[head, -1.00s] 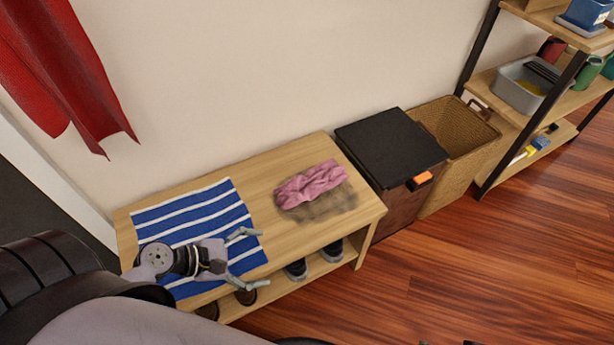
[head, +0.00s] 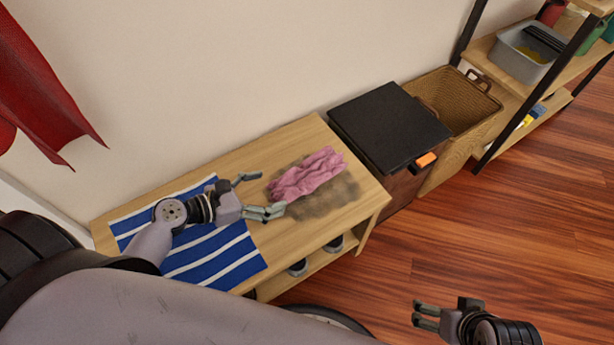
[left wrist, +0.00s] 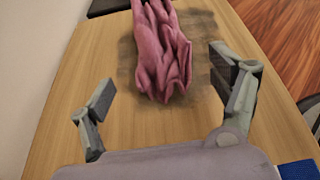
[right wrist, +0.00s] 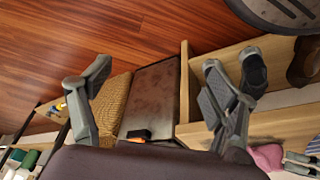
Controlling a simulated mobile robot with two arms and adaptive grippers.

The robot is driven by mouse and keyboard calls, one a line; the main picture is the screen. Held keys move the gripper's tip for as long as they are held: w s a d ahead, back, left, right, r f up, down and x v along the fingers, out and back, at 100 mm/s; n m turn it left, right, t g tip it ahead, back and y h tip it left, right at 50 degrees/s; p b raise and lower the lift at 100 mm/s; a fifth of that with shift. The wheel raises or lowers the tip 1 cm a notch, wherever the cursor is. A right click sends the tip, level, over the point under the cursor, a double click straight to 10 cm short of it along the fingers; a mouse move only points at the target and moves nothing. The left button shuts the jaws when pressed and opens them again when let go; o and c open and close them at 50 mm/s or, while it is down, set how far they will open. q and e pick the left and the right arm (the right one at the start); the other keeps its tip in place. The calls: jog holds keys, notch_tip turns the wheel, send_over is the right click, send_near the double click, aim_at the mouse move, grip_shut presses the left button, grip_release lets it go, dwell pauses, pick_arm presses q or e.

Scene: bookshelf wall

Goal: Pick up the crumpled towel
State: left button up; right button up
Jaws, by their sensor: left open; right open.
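The crumpled pink towel (head: 307,174) lies on the wooden bench top (head: 290,140), on a dark smudged patch (head: 325,200). My left gripper (head: 262,195) is open and empty just left of the towel in the head view. In the left wrist view the towel (left wrist: 162,50) lies ahead of the left gripper (left wrist: 165,90), centred between its spread fingers and apart from them. My right gripper (head: 418,316) is open and empty over the floor in front of the bench. The right wrist view shows its spread fingers (right wrist: 155,88) and a bit of the towel (right wrist: 267,157) at the lower right.
A blue-and-white striped cloth (head: 213,252) covers the bench's left end. Shoes (head: 334,244) stand on the shelf below. Right of the bench are a black-lidded box (head: 390,125) with an orange object (head: 426,160), a wicker basket (head: 455,105) and a shelf unit (head: 490,60). Red fabric (head: 40,85) hangs at left.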

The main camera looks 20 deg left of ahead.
aim_at(292, 185)
pick_arm(q)
jog(key=shift+x, duration=1.35)
jog(key=b+x, duration=0.1)
jog(key=x, duration=0.3)
jog(key=shift+w+d+b, duration=0.2)
jog(key=shift+d+b, duration=0.1)
jog(key=shift+b, duration=0.05)
pick_arm(e)
jog(key=w+a+r+t, duration=0.1)
jog(key=w+t, duration=0.1)
jog(key=w, duration=0.2)
jog(key=w+a+r+t+y, duration=0.1)
jog(key=w+a+r+t, duration=0.1)
jog(key=w, duration=0.3)
jog(key=shift+w+r+t, duration=0.15)
jog(key=shift+r+t, duration=0.1)
jog(key=shift+t, duration=0.35)
pick_arm(q)
jog(key=shift+c, duration=0.3)
jog(key=shift+r, duration=0.1)
jog(key=c, duration=1.1)
